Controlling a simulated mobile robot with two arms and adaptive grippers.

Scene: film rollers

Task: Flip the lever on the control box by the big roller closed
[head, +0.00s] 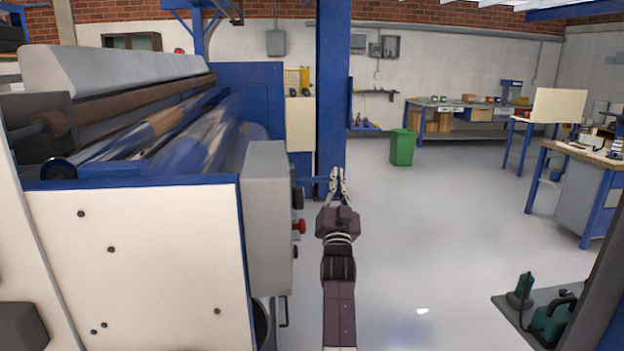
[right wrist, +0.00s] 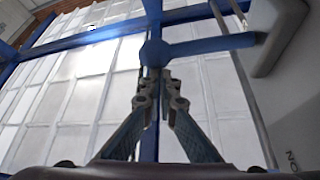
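The control box (head: 268,215) is a grey case on the near end of the big roller machine (head: 140,250). A blue lever (head: 313,179) sticks out sideways from its right side. In the right wrist view, the lever (right wrist: 210,46) runs from the grey box (right wrist: 277,35) to a round blue end. My right gripper (head: 338,175) is to the right of the box, at the lever's outer end. In the wrist view its fingertips (right wrist: 160,76) are drawn together just at the round end. I cannot tell whether they touch it. My left gripper is out of view.
A red knob (head: 299,227) sits on the box below the lever. A blue column (head: 333,90) stands behind my gripper. Open floor (head: 430,220) lies to the right, with a green bin (head: 402,147) and workbenches (head: 462,108) farther back.

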